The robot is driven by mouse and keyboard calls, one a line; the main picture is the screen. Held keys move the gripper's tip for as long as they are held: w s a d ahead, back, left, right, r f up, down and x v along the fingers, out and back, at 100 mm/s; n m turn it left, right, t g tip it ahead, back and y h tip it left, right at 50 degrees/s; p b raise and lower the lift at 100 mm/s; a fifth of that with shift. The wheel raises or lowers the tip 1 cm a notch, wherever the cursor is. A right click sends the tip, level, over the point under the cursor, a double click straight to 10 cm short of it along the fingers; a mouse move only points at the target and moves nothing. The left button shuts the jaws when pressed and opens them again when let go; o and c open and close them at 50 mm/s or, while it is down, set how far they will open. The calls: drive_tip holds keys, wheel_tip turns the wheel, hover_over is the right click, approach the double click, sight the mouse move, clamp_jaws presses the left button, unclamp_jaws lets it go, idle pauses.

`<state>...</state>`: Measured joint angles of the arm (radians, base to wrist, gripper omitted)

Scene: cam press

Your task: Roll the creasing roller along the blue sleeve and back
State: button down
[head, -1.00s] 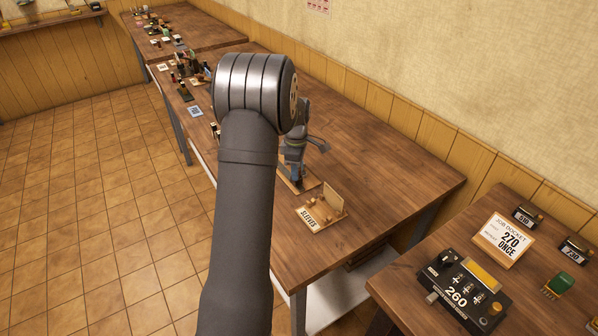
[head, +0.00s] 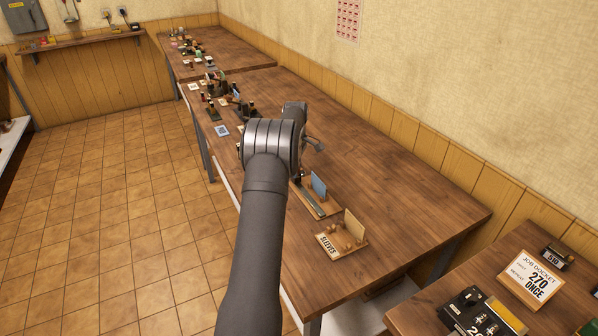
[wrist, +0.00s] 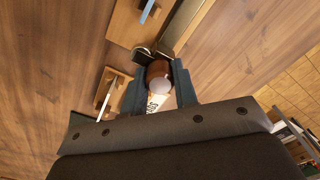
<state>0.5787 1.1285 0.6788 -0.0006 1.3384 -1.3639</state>
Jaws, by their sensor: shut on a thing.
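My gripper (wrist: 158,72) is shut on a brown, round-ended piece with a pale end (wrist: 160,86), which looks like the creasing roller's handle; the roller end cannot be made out. In the head view my arm hides most of the gripper. The blue sleeve (head: 319,186) stands upright on a wooden board (head: 327,207) on the long bench, nearer than my gripper. In the wrist view a blue edge (wrist: 148,11), likely the sleeve, shows on a board at the top, apart from the gripper.
A wooden holder marked SLEEVES (head: 341,247) stands at the bench's near end. Several small stands and tools (head: 228,103) crowd the far left part. A job docket (head: 531,278) and a black counter box (head: 474,315) are on the near right table. The bench's right side is clear.

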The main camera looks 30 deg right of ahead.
drive_tip(key=shift+w+r, duration=0.1)
drive_tip(key=shift+w, duration=0.2)
drive_tip(key=c, duration=1.1)
unclamp_jaws()
drive_tip(key=shift+c, duration=0.2)
wheel_tip(320, 180, up, 17)
drive_tip(key=shift+r, duration=0.15)
